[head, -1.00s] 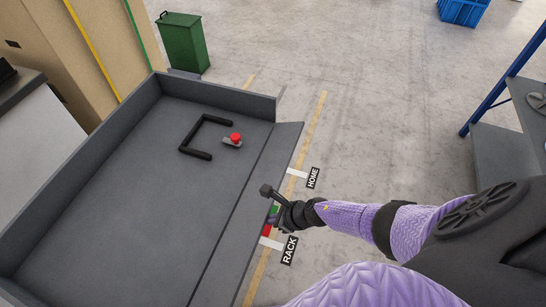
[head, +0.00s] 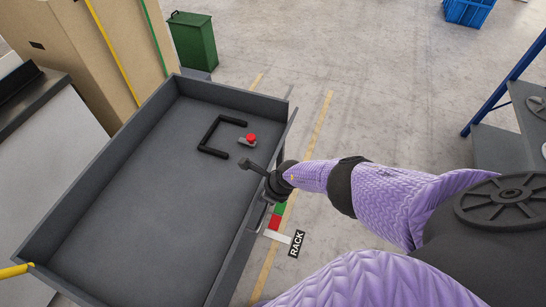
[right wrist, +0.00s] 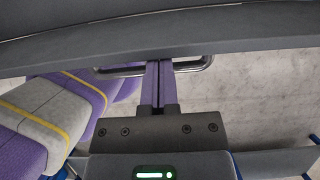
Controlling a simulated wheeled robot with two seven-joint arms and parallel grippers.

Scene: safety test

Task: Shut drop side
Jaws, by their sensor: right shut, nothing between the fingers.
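The grey cart (head: 88,130) has a flat bed with low walls, and its drop side (head: 236,265) runs along the right edge. The drop side looks tilted up, but I cannot tell whether it is fully upright. My right arm reaches to it from the right, with the wrist by its outer side in the head view. In the right wrist view my right gripper (right wrist: 158,65) is shut and empty. Its fingertips lie in front of a metal loop handle (right wrist: 197,66), below the dark panel (right wrist: 240,25); contact is unclear. My left gripper is out of view.
A black bracket (head: 210,133) and a red button (head: 251,138) on a small base sit on the bed. Cardboard boxes (head: 100,50) and a green bin (head: 193,40) stand behind.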

